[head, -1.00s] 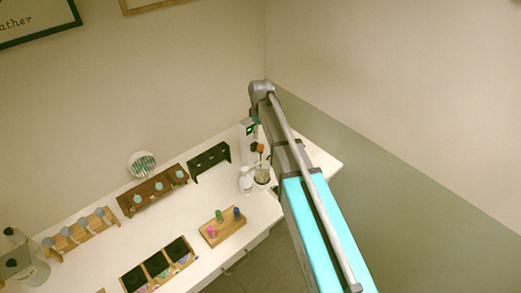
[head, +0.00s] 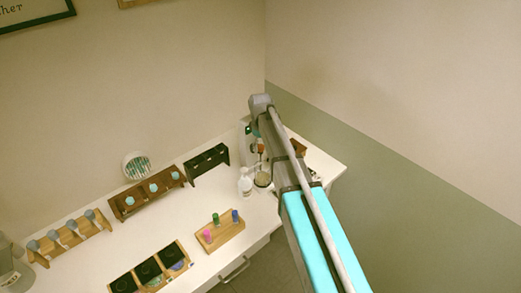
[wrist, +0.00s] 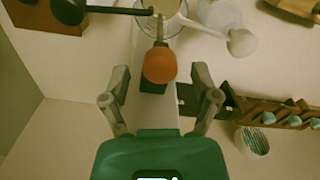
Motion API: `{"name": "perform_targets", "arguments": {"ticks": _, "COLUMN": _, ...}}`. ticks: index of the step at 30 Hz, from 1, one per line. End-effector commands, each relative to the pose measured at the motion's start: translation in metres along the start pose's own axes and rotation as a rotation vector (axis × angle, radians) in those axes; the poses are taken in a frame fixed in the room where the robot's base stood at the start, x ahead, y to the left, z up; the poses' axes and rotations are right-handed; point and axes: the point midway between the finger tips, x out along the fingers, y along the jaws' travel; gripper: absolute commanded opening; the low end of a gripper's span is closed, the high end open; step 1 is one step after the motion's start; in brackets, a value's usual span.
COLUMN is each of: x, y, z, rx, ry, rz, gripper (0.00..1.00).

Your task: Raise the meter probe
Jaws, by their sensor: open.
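The meter probe has an orange rounded top (wrist: 159,66) and a thin grey stem that runs to a glass beaker (wrist: 158,8) of pale liquid at the top of the wrist view. In the head view the orange top (head: 261,149) shows above the beaker (head: 263,180), beside my arm. My gripper (wrist: 161,78) is open, with one finger on each side of the orange top and visible gaps to both. The probe's lower end is hard to make out. My gripper is mostly hidden by my arm in the head view.
A white bottle (head: 245,184) stands left of the beaker. Walls close the corner behind.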

Motion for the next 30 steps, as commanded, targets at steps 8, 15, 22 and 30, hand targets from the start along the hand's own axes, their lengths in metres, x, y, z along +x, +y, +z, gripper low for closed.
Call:
{"name": "perform_targets", "arguments": {"ticks": 8, "x": 0.0079, "y": 0.0, "z": 0.0, "rx": 0.0, "ry": 0.0, "rz": 0.0, "gripper": 0.79}}
{"name": "perform_targets", "arguments": {"ticks": 15, "x": 0.0075, "y": 0.0, "z": 0.0, "rx": 0.0, "ry": 0.0, "rz": 0.0, "gripper": 0.79}}
{"name": "perform_targets", "arguments": {"ticks": 22, "x": 0.0076, "y": 0.0, "z": 0.0, "rx": 0.0, "ry": 0.0, "rz": 0.0, "gripper": 0.45}}
{"name": "perform_targets", "arguments": {"ticks": 30, "x": 0.0076, "y": 0.0, "z": 0.0, "rx": 0.0, "ry": 0.0, "rz": 0.0, "gripper": 0.0}}
